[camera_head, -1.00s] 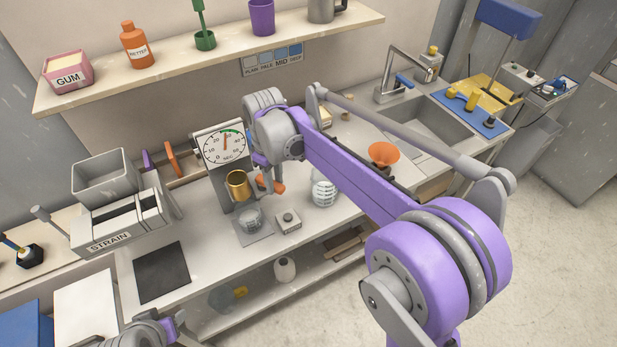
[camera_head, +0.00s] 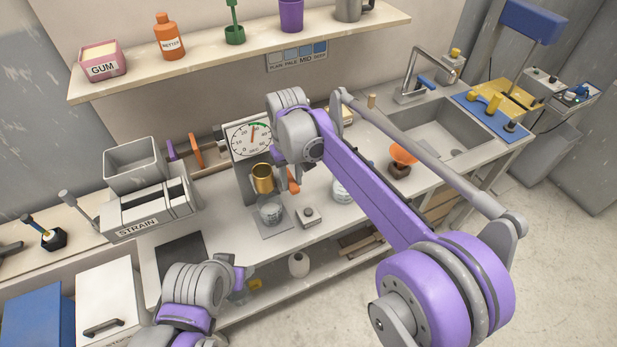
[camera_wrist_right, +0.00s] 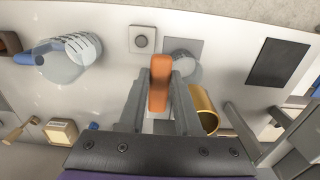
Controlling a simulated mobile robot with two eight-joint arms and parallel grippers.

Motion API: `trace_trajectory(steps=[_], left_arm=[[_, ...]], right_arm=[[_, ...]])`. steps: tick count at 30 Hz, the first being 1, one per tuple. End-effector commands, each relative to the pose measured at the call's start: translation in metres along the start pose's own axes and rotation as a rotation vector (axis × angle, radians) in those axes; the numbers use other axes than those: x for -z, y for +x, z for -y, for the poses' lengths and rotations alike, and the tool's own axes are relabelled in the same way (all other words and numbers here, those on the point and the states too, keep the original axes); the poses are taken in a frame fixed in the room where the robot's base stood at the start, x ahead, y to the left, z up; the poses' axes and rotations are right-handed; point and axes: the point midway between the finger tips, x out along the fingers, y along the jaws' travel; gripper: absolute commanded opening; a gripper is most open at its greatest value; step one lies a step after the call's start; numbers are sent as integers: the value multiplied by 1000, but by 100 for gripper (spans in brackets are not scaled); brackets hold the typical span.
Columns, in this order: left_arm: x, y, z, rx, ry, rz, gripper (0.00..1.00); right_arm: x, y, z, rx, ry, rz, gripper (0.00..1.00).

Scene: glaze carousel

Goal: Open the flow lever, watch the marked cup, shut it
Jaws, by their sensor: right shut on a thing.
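The orange flow lever (camera_head: 293,186) sits beside the brass vessel (camera_head: 262,178) on the dispenser stand. My right gripper (camera_wrist_right: 159,85) is shut on the lever, which shows between its fingers in the right wrist view (camera_wrist_right: 160,76). The clear marked cup (camera_head: 270,213) stands upright on a grey plate below the vessel. Its markings and fill level are too small to read. In the right wrist view the cup (camera_wrist_right: 186,64) is partly hidden behind a finger. A round dial (camera_head: 250,140) with a near-upright needle stands behind. My left arm shows at the bottom, but its fingers cannot be seen.
A small box with a round knob (camera_head: 308,217) is right of the cup. A strainer box (camera_head: 140,220) stands left. The sink (camera_head: 440,140) is at the back right.

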Motion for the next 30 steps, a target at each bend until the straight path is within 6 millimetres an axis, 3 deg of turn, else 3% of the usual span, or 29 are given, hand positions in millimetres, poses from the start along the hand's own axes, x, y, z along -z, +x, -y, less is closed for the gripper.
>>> trace_trajectory(steps=[16,17,21,30], left_arm=[[0,0,0,0,0,0,50],[0,0,0,0,0,0,50],[0,0,0,0,0,0,50],[0,0,0,0,0,0,50]], right_arm=[[4,-1,9,0,1,-2,0],[4,0,9,0,1,-2,34],[4,0,9,0,1,-1,59],[3,0,8,0,0,-1,62]])
